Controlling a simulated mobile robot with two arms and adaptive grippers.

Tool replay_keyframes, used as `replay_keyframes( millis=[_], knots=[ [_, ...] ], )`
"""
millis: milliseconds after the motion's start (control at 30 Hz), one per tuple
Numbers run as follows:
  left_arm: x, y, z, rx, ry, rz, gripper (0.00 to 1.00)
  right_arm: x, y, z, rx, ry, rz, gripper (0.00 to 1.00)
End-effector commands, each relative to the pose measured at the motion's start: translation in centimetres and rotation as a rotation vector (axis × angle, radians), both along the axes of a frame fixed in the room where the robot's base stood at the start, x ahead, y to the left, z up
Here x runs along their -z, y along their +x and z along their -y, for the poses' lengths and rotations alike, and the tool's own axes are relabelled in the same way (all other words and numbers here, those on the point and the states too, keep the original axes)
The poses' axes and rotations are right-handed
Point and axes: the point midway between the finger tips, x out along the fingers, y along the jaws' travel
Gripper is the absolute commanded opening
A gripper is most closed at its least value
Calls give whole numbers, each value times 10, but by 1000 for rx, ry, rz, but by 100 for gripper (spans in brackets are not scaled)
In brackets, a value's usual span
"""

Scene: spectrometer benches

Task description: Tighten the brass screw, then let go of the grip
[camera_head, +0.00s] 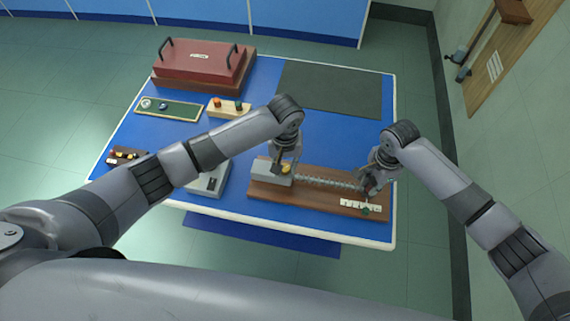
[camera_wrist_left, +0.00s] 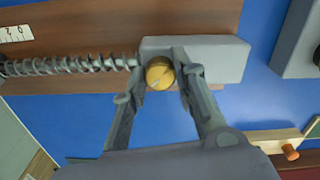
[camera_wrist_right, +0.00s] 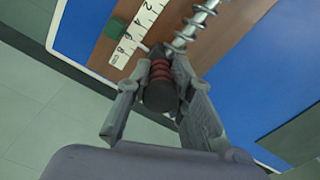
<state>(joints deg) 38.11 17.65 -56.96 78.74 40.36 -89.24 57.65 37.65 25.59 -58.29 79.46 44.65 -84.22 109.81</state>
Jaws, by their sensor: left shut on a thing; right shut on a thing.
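The brass screw (camera_wrist_left: 159,73) sits at the grey block (camera_wrist_left: 215,60) on the wooden board (camera_head: 260,193). My left gripper (camera_head: 285,167) is shut on the screw, with a finger on each side of its knurled head. A metal spring (camera_head: 325,183) runs from the block to the right along the board. The grip (camera_wrist_right: 160,84), dark with red rings, is at the spring's right end. My right gripper (camera_head: 369,186) is shut on the grip, which is mostly hidden in the head view. A white scale (camera_wrist_right: 140,33) with a green marker (camera_wrist_right: 115,27) lies beside the grip.
The blue table (camera_head: 165,128) also holds a red case (camera_head: 200,65) with two black handles, a dark mat (camera_head: 335,90), a green tray (camera_head: 180,110), a small wooden block with knobs (camera_head: 229,107) and a grey box (camera_head: 212,180). The board lies near the table's front edge.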

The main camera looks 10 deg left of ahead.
Motion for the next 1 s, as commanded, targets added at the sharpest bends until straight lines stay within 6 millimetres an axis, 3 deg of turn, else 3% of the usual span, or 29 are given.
replay_keyframes(
  millis=[467, 1000],
  knots=[
    [0, 0, -1, 87, 2, 0, 0, -2, 3, 2, 3, -1, 7, 0],
    [0, 0, -2, 554, 2, -2, 0, -2, 3, 2, 4, -1, 7, 0]
  ],
)
